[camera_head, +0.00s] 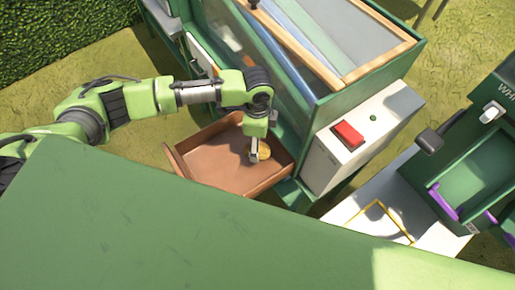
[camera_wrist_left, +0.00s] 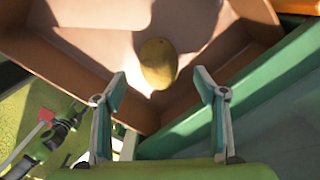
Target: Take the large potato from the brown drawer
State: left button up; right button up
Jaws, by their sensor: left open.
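The large potato (camera_head: 262,152) is yellow-brown and lies in the open brown drawer (camera_head: 195,160), near its right side. In the left wrist view the potato (camera_wrist_left: 158,64) lies on the floor of the drawer (camera_wrist_left: 60,62), just beyond my fingertips. My left gripper (camera_head: 252,156) reaches down over the drawer from above, beside the potato, and partly hides it in the head view. In the left wrist view my left gripper (camera_wrist_left: 160,85) is open, with its fingers apart and nothing between them. My right gripper is not in view.
The green machine (camera_head: 300,80) stands right behind the drawer, with a grey box carrying a red button (camera_head: 348,134). A second green machine (camera_head: 480,160) with purple parts stands at the right. Grass lies left of the drawer.

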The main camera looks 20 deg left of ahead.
pick_arm(q)
notch_tip(320, 180, down, 6)
jog(key=shift+r, duration=0.1)
jog(key=c, duration=1.4)
jog(key=shift+r, duration=0.1)
jog(key=shift+c, duration=0.5)
